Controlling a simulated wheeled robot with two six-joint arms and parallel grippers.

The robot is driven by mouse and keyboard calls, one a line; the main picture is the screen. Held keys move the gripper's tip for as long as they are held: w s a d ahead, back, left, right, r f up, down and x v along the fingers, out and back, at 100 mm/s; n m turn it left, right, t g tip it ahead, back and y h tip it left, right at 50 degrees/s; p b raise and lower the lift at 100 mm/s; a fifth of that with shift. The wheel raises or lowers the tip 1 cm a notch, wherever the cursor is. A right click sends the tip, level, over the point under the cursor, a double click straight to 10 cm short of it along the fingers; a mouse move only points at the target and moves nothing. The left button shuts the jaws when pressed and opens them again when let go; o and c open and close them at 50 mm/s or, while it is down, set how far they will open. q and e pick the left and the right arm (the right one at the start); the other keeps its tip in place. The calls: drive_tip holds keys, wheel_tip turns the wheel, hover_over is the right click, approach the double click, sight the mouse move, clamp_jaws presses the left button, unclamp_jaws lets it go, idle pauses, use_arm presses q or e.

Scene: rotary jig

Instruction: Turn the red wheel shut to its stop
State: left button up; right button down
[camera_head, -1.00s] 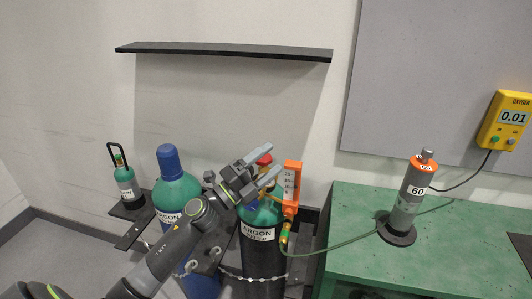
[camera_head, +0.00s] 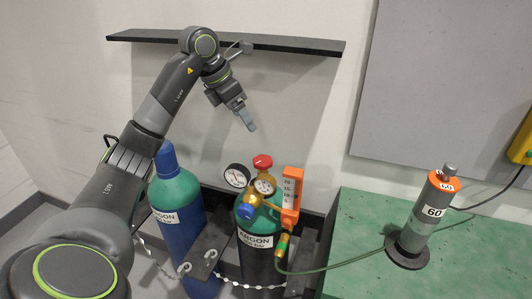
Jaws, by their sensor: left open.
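The red wheel (camera_head: 262,161) sits on top of the valve of the green-shouldered argon cylinder (camera_head: 257,225). A brass regulator with two round gauges, a dark-rimmed one (camera_head: 236,176) and a brass one (camera_head: 264,185), is fixed below it. My left gripper (camera_head: 248,122) is open and empty, above and slightly left of the wheel in the picture, and apart from it. Its fingers point down to the right. My right gripper is not in view.
An orange flowmeter (camera_head: 291,195) stands right beside the wheel. A blue-capped cylinder (camera_head: 176,205) is to the left. A black shelf (camera_head: 300,45) crosses the wall behind my arm. A green hose runs to a torch stand on the green table (camera_head: 450,265).

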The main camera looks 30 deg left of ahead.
use_arm(q)
drive_tip(key=b, duration=0.2)
approach(263, 160)
drive_tip(key=shift+y, duration=0.3)
drive_tip(key=p+x, duration=0.1)
drive_tip(key=x, duration=0.3)
drive_tip(key=p+x, duration=0.1)
drive_tip(key=x, duration=0.3)
drive_tip(key=shift+w+d+f, duration=0.15)
drive_tip(key=shift+w+d, duration=0.05)
drive_tip(key=shift+d, duration=0.1)
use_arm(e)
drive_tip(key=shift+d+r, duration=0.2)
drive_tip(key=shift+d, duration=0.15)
use_arm(q)
drive_tip(key=c, duration=1)
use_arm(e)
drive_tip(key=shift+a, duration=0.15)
